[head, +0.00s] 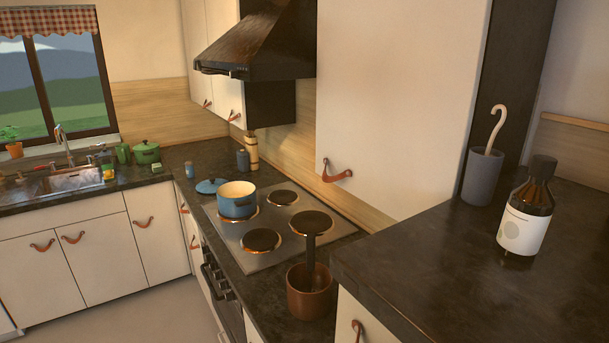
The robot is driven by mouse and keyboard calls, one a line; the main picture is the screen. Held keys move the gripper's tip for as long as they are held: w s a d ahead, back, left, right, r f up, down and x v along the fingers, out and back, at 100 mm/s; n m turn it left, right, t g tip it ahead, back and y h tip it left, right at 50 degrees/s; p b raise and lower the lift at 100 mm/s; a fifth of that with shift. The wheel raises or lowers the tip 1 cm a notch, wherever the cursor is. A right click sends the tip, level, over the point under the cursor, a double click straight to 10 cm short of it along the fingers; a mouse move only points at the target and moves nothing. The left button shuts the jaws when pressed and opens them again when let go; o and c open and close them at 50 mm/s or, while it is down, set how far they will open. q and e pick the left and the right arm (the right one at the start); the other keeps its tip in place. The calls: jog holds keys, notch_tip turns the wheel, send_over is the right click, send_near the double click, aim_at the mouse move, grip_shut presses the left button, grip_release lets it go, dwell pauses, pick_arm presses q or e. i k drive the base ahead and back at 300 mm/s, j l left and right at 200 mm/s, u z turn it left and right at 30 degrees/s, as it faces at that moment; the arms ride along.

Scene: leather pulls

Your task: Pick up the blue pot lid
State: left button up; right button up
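The blue pot lid (210,186) lies on the dark counter at the far left of the stove, just behind and left of the blue pot. It looks flat, with a small knob on top. The blue pot (237,200) stands uncovered on a burner, its cream inside showing. Neither of my grippers is in the head view.
The stove (258,240) has several dark burners. A brown bottle (525,212) and a grey holder (482,177) stand on the raised counter at right. A range hood (258,45) hangs above.

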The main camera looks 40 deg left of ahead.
aim_at(209, 185)
jog(key=j, duration=0.5)
jog(key=i+j, duration=0.15)
jog(key=j, duration=0.8)
jog(key=i, duration=0.05)
